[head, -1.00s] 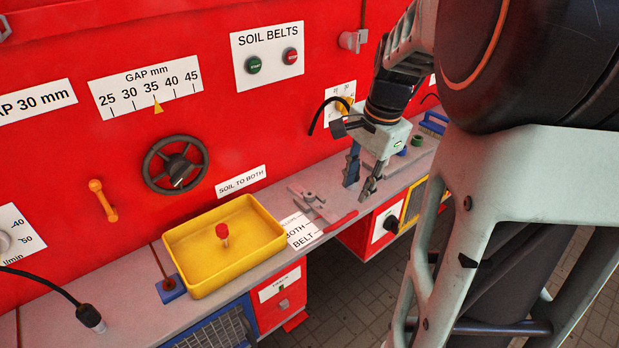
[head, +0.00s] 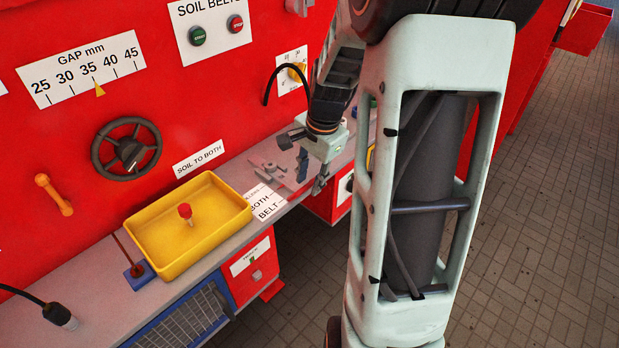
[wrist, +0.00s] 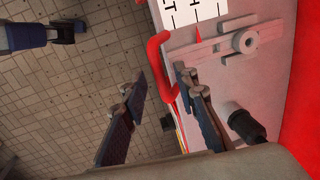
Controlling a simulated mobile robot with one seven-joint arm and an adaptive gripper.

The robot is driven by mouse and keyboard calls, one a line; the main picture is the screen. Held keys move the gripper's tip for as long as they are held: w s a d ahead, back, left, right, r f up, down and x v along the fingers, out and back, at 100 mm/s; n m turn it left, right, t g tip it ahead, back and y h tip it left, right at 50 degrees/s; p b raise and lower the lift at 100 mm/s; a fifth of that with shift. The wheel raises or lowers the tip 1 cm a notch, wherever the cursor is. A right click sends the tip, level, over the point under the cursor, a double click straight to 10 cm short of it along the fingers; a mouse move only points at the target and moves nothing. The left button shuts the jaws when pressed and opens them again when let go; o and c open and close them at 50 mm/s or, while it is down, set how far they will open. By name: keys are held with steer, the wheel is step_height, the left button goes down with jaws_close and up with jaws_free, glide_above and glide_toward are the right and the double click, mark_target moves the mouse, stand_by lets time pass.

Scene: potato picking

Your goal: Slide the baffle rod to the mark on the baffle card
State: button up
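The baffle card (head: 266,203) lies on the grey bench and reads BOTH and BELT; its edge shows in the wrist view (wrist: 195,14). A bent red rod handle (wrist: 160,62) sticks out at the bench's front edge. My gripper (head: 311,175) is open above the front edge, right of the card. In the wrist view my gripper (wrist: 160,80) has its fingers wide apart, with the handle beyond the gap; no contact is visible.
A yellow tray (head: 150,266) holding a red-topped post stands left of the card. The red panel behind carries a handwheel (head: 126,149) and a SOIL TO BOTH label (head: 198,159). A black knob (wrist: 243,123) is near the right finger. Open floor lies in front.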

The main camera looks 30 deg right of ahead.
jaws_close()
steer(key=shift+w+a, duration=0.2)
steer(key=shift+w, duration=0.25)
jaws_free()
steer(key=shift+r, duration=0.1)
